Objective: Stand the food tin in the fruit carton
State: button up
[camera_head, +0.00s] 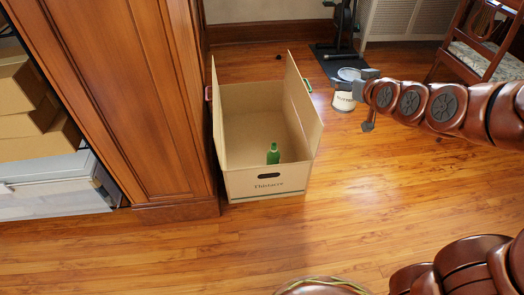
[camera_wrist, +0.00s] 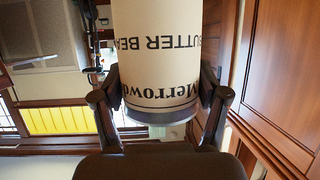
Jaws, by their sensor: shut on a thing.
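The food tin (camera_head: 344,101) is a pale cylinder with a silvery rim and dark lettering. My gripper (camera_head: 356,86) is shut on it and holds it to the right of the carton, apart from it. In the wrist view the tin (camera_wrist: 156,55) fills the space between the fingers of my gripper (camera_wrist: 160,100), and its label reads upside down there. The fruit carton (camera_head: 267,184) is an open-topped tan box on the floor, with tall side flaps raised. A green bottle (camera_head: 273,154) stands inside near the front wall. The rest of the carton's floor looks clear.
A wooden cabinet (camera_head: 125,100) stands close along the carton's left side. A dark stand (camera_head: 340,45) on a mat is behind the tin, and a chair (camera_head: 485,45) is at the back right. The wooden floor (camera_head: 240,245) in front is mostly clear.

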aim_at(267, 143)
jog(key=k, duration=0.25)
jog(key=z, duration=1.6)
jog(key=i, duration=1.4)
jog(key=u, duration=3.7)
jog(key=i, duration=1.5)
